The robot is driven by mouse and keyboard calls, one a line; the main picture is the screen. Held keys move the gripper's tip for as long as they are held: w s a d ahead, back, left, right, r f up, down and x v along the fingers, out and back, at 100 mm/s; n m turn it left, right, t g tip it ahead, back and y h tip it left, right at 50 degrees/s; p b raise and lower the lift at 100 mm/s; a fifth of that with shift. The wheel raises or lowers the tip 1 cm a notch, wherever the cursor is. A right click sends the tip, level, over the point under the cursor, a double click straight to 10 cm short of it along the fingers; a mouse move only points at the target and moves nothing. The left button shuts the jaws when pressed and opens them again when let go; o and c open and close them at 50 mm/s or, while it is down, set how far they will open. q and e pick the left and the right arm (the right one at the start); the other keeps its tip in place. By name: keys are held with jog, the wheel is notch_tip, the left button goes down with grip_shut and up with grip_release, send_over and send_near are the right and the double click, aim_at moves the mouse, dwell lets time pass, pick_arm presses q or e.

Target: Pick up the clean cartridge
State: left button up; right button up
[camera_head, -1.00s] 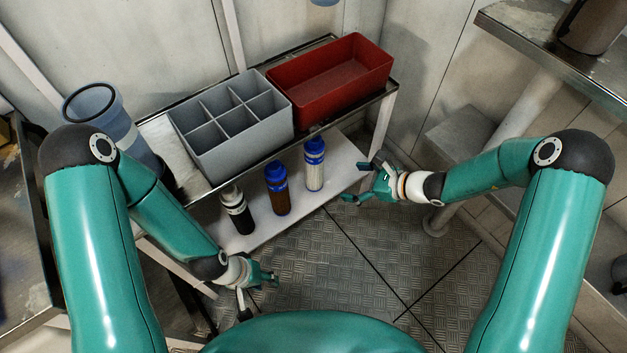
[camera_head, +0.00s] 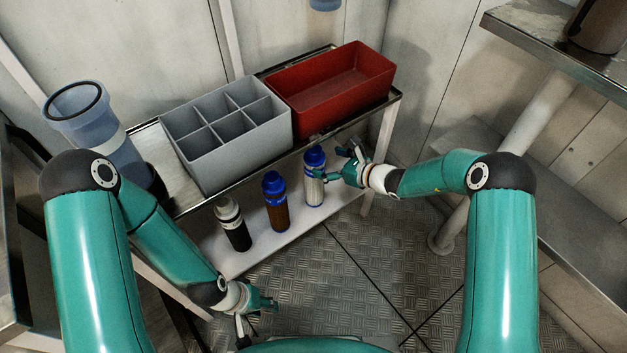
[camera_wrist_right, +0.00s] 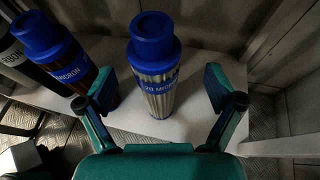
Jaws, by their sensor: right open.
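The clean cartridge (camera_head: 314,188), with a blue cap and pale pleated body, stands upright at the right end of the white lower shelf. In the right wrist view the cartridge (camera_wrist_right: 158,72) stands ahead, between the open fingers, with visible space on both sides. My right gripper (camera_head: 334,161) is open beside its right side, at upper-body height; in the head view one finger overlaps its edge, and I cannot tell whether they touch. My left gripper (camera_head: 258,320) is open and empty, low at the front, away from the cartridges.
A brown cartridge (camera_head: 276,208) with a blue cap and a black one (camera_head: 234,230) with a white top stand to the left. Above are a grey divided bin (camera_head: 237,154) and a red bin (camera_head: 343,110). A shelf leg (camera_head: 384,134) stands near my right arm.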

aim_at(323, 164)
jog(key=x, duration=0.2)
jog(key=b+x, duration=0.1)
jog(key=x, duration=0.1)
jog(key=shift+s+a+f, duration=0.25)
jog(key=shift+s, duration=0.1)
jog(key=shift+w+a+f+b, duration=0.15)
jog(key=shift+w+a+b, duration=0.15)
jog(key=shift+w+a, duration=0.1)
jog(key=c, duration=1.7)
